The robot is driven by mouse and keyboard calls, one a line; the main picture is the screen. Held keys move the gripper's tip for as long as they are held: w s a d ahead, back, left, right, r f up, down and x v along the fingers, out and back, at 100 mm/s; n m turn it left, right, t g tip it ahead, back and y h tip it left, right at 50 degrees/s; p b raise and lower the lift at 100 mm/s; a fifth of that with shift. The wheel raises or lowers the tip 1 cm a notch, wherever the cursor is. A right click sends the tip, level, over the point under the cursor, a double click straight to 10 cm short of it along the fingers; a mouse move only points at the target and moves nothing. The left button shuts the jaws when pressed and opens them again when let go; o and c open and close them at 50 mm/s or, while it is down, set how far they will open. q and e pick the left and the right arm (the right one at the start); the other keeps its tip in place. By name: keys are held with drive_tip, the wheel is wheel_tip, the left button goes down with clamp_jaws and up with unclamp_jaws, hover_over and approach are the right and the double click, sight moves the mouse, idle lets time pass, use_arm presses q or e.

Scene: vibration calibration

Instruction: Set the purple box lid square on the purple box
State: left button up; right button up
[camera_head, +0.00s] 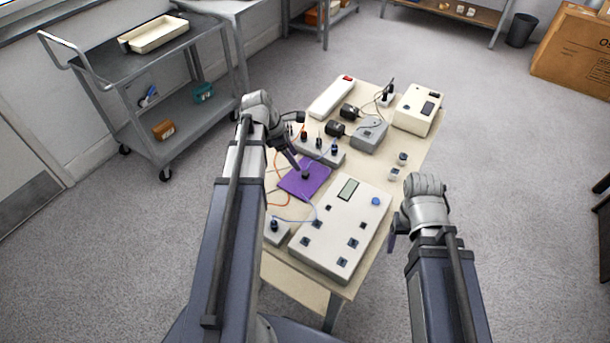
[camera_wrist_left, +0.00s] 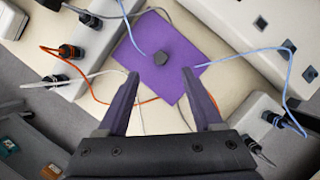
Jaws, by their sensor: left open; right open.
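A flat purple panel with a dark knob (camera_head: 305,175), which looks like the purple box lid (camera_head: 310,188), lies on the table among the devices. It also shows in the left wrist view (camera_wrist_left: 150,35), with the dark hexagonal knob (camera_wrist_left: 160,58) near its middle. I cannot make out a separate purple box or tell whether one is under the panel. My left gripper (camera_wrist_left: 160,73) is open and empty, its fingertips over the panel on either side of and just short of the knob. My right gripper (camera_head: 391,240) is open beside the table's right edge, away from the panel.
A large cream console (camera_head: 340,225) stands in front of the panel, and a small socket strip (camera_head: 320,148) behind it. Orange and blue cables (camera_wrist_left: 145,98) run close around the panel. A grey motor-like box (camera_head: 369,135) and other devices fill the table's back.

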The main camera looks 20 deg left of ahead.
sight(305, 173)
use_arm(q)
drive_tip(key=shift+b+x, duration=0.95)
drive_tip(key=shift+x, duration=0.3)
drive_tip(key=b+x, duration=0.4)
drive_tip(key=shift+f, duration=0.25)
drive_tip(key=shift+w+d+f+b, duration=0.15)
drive_tip(key=shift+d+f+b, duration=0.1)
drive_tip(key=shift+f+b, duration=0.15)
drive_tip(key=shift+r, duration=0.1)
clamp_jaws()
